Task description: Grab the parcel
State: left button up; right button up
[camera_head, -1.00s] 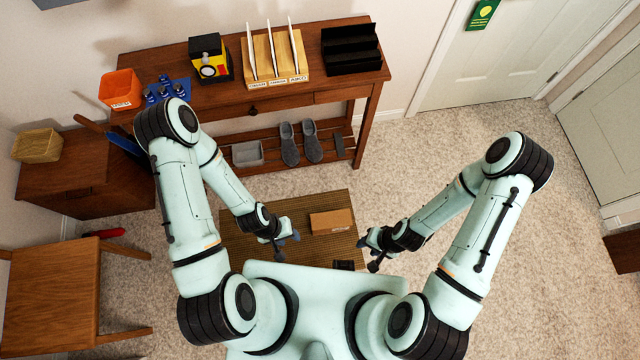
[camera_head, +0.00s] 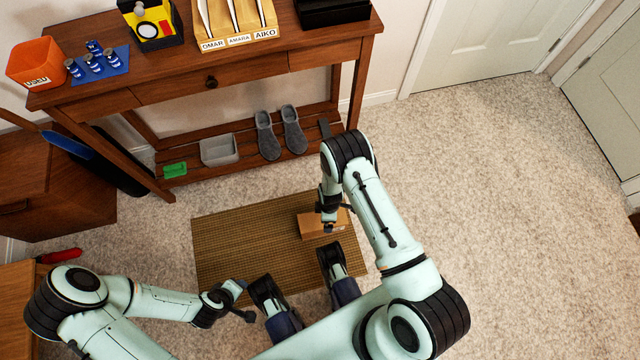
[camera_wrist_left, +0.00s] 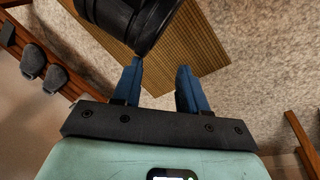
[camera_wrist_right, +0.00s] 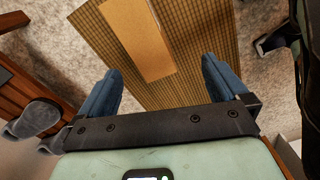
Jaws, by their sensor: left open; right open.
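The parcel, a plain brown cardboard box (camera_head: 312,226), lies on the woven doormat (camera_head: 225,240) near its right side. In the right wrist view the parcel (camera_wrist_right: 140,35) lies beyond and between the fingers. My right gripper (camera_head: 328,228) is above the parcel in the head view and hides part of it. Its blue fingers (camera_wrist_right: 160,88) are spread, with nothing between them. My left gripper (camera_head: 246,300) is low, near the mat's front left edge. Its fingers (camera_wrist_left: 158,85) are apart and empty.
A wooden console table (camera_head: 190,85) stands at the back, with grey slippers (camera_head: 280,135), a grey bin (camera_head: 219,150) and a green item (camera_head: 174,170) on its low shelf. An orange bin (camera_head: 38,65) sits on top. Carpet to the right is clear.

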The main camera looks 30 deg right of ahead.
aim_at(311, 227)
jog(key=w+f+n+b, duration=0.1)
jog(key=f, duration=0.3)
jog(key=w+f+n+b, duration=0.1)
jog(key=f+b, duration=0.1)
jog(key=f, duration=0.1)
jog(key=w+f+b, duration=0.1)
jog(key=w+f, duration=0.1)
jog(key=f, duration=0.2)
jog(key=shift+f+n+b, duration=0.3)
jog(key=shift+n+b, duration=0.1)
notch_tip(311, 227, down, 5)
jog(key=shift+s+f+b, duration=0.15)
jog(key=shift+b, duration=1.1)
jog(key=shift+f, duration=0.35)
pick_arm(q)
jog(key=s+a+f+g, duration=0.2)
jog(key=s+f+g, duration=0.1)
jog(key=s+f, duration=0.6)
jog(key=shift+f+n+g, duration=0.3)
jog(key=shift+f+n, duration=0.1)
jog(key=shift+f, duration=0.55)
jog(key=shift+a, duration=0.1)
pick_arm(e)
jog(key=c, duration=1.5)
jog(key=shift+c, duration=0.8)
pick_arm(q)
jog(key=shift+w, duration=0.1)
